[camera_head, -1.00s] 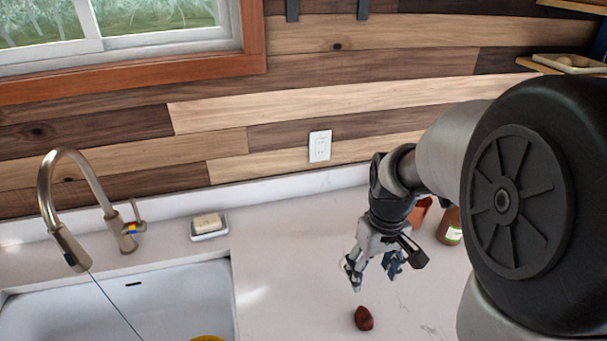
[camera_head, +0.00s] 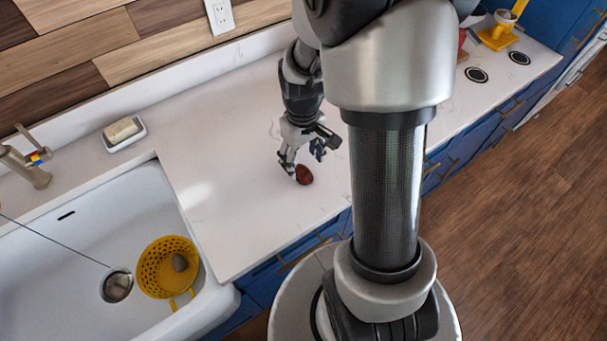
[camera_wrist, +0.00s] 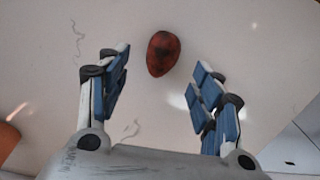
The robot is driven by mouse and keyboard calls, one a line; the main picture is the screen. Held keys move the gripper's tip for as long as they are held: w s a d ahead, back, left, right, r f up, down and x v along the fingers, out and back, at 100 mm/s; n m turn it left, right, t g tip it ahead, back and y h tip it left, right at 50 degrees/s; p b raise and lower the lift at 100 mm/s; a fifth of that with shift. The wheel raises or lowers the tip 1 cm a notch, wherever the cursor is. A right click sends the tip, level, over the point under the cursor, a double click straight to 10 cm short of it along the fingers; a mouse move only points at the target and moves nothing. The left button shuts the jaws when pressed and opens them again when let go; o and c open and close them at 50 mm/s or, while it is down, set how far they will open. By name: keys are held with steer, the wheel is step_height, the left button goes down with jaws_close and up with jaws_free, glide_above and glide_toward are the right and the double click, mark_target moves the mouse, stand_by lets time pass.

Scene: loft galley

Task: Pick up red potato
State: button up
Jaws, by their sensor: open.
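The red potato (camera_head: 304,175) is a small dark red lump lying on the white counter. In the wrist view the potato (camera_wrist: 163,54) lies just beyond the fingertips, between their lines and a little right of the middle. My gripper (camera_head: 303,165) is open and empty and points down at the counter close to the potato. In the wrist view the two blue-padded fingers of my gripper (camera_wrist: 160,68) are spread apart, with bare counter between them.
The white sink (camera_head: 95,235) at left holds a yellow colander (camera_head: 150,266) with a grey-brown lump inside. A soap dish (camera_head: 138,137) stands behind the sink. A yellow object (camera_head: 492,40) stands at the far right. The counter left of my gripper is clear.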

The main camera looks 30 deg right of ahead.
mark_target(303, 170)
steer(key=f, duration=0.1)
steer(key=f+b, duration=0.1)
steer(key=f, duration=0.2)
steer(key=shift+s+a+b, duration=0.1)
steer(key=shift+s+b, duration=0.25)
steer(key=shift+f, duration=0.45)
steer(key=shift+r, duration=0.1)
steer(key=shift+c, duration=0.2)
steer(key=c, duration=1.1)
